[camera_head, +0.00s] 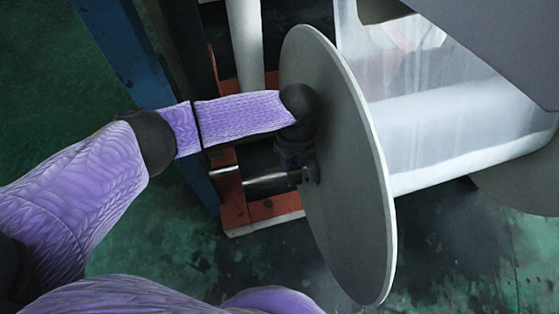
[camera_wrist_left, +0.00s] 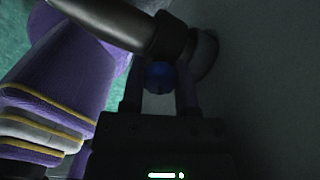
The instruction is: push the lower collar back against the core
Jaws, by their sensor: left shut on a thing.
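The lower collar (camera_head: 345,190) is a large grey disc with a pale rim, standing on edge in the head view. The white film roll around the core (camera_head: 465,130) lies on its right side; the core itself is hidden. My left gripper (camera_head: 308,176) is at the disc's left face, near its hub. In the left wrist view my left gripper (camera_wrist_left: 161,88) has its two fingers on either side of a dark blue knob (camera_wrist_left: 158,76), shut on it. A metal shaft (camera_wrist_left: 120,24) runs above the knob to the hub. My right gripper is not in view.
A blue post (camera_head: 125,50) and a white upright pipe (camera_head: 245,45) stand left of the disc. An orange-red frame (camera_head: 270,208) is below my left forearm. The green floor (camera_head: 170,265) is open at the lower left. A dark panel (camera_head: 510,45) is at the upper right.

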